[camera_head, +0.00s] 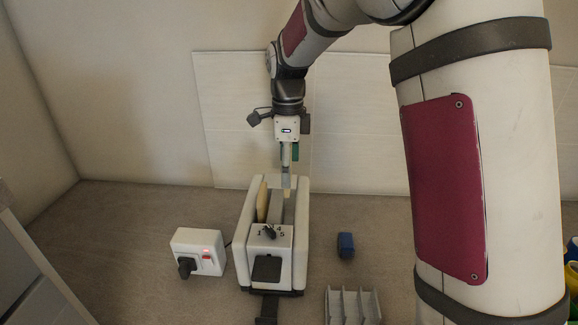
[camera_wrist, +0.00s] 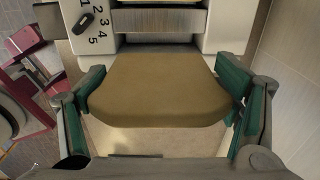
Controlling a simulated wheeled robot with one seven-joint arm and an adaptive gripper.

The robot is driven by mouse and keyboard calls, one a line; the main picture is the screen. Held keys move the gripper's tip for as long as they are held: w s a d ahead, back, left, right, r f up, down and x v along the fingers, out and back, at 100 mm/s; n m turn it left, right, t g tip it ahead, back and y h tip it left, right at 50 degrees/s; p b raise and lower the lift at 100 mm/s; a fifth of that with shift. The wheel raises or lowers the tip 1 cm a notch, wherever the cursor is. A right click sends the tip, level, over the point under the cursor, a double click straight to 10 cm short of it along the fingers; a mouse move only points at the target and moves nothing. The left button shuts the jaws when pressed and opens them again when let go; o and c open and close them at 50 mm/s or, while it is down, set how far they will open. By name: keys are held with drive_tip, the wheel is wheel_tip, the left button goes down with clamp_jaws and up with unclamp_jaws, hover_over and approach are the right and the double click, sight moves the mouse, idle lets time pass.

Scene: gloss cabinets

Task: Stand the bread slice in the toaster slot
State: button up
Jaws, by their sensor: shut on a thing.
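The toaster (camera_head: 301,240) is a pale box with two long slots and a numbered dial on its front; its dial side also shows at the top of the wrist view (camera_wrist: 228,28). A tan slice (camera_head: 262,202) stands in its left slot. My gripper (camera_head: 287,180) is over the right slot, pointing down. In the wrist view its green-padded fingers are shut on the bread slice (camera_wrist: 155,88), gripping it by two opposite edges. In the head view that slice is edge-on and mostly hidden. I cannot tell whether its lower edge is inside the slot.
A white box with a red switch and black plug (camera_head: 198,251) stands left of the toaster. A blue block (camera_head: 345,245) and a grey rack (camera_head: 352,306) are on the right. The wall panel (camera_head: 250,120) rises behind. Counter is bare between these things.

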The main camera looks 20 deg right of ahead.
drive_tip(key=shift+f+b, duration=0.7)
drive_tip(key=shift+f, duration=3.9)
drive_tip(key=o, duration=1.2)
wheel_tip(320, 180, up, 12)
drive_tip(key=shift+f, duration=0.1)
drive_tip(key=shift+r+p, duration=0.9)
drive_tip(key=shift+r, duration=3.2)
